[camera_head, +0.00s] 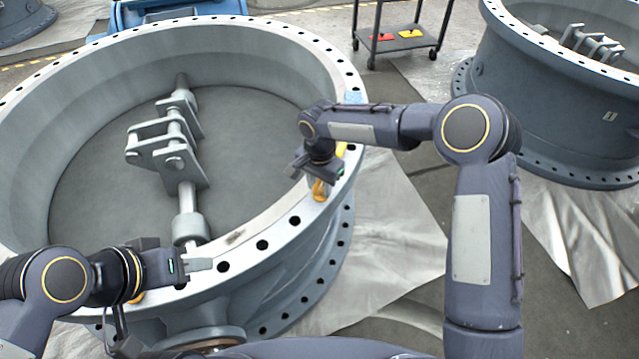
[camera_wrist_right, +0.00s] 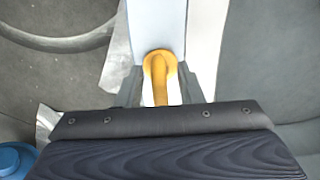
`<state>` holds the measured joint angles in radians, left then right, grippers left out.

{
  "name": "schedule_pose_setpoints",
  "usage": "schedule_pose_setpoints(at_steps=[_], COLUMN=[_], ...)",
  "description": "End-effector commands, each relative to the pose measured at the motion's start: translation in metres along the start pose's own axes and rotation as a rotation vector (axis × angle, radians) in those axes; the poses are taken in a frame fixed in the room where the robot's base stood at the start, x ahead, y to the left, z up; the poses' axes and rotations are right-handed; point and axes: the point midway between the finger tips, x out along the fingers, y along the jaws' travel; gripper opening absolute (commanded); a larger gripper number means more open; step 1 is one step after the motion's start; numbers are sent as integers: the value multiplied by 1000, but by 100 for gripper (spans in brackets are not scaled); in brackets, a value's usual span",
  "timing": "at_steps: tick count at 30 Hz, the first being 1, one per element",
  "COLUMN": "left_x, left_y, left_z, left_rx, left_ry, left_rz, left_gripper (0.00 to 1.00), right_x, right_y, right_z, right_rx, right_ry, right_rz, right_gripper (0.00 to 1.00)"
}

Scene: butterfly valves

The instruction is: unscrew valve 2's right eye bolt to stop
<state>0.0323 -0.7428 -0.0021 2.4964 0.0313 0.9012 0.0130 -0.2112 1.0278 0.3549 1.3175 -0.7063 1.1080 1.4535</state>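A large grey ring-shaped valve (camera_head: 245,250) lies in front of me, with a row of bolt holes along its flange. A yellow eye bolt (camera_head: 319,190) stands at the right side of its rim. My right gripper (camera_head: 308,172) is beside this bolt, pointing at it. In the right wrist view, the eye bolt (camera_wrist_right: 158,62) shows between the two fingers (camera_wrist_right: 161,88), which look apart with a gap visible beside the bolt. My left gripper (camera_head: 205,265) is over the near flange, away from the right bolt; its finger gap cannot be made out.
Another yellow piece (camera_head: 137,298) is partly hidden by my left arm. A shaft with brackets (camera_head: 170,145) crosses the valve's inside. A second valve (camera_head: 560,105) stands at the right and a black cart (camera_head: 405,40) behind. Silvery sheets lie on the floor between.

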Motion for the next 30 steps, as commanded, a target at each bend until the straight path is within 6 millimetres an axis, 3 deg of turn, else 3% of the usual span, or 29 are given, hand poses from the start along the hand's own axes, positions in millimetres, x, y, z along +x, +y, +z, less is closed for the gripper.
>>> schedule_pose_setpoints(at_steps=[1,8,20,30], left_x=[0,0,0,1], left_y=[0,0,0,0], left_z=[0,0,0,0], left_rx=[0,0,0,0], left_ry=[0,0,0,0], left_rz=[0,0,0,0], left_gripper=[36,36,36,36], right_x=[0,0,-1,-1], right_y=[0,0,0,1], right_z=[0,0,0,0], right_rx=[0,0,-52,-290], right_ry=[0,0,2,2], right_rz=[0,0,-1,-1], right_gripper=[27,0,0,0])
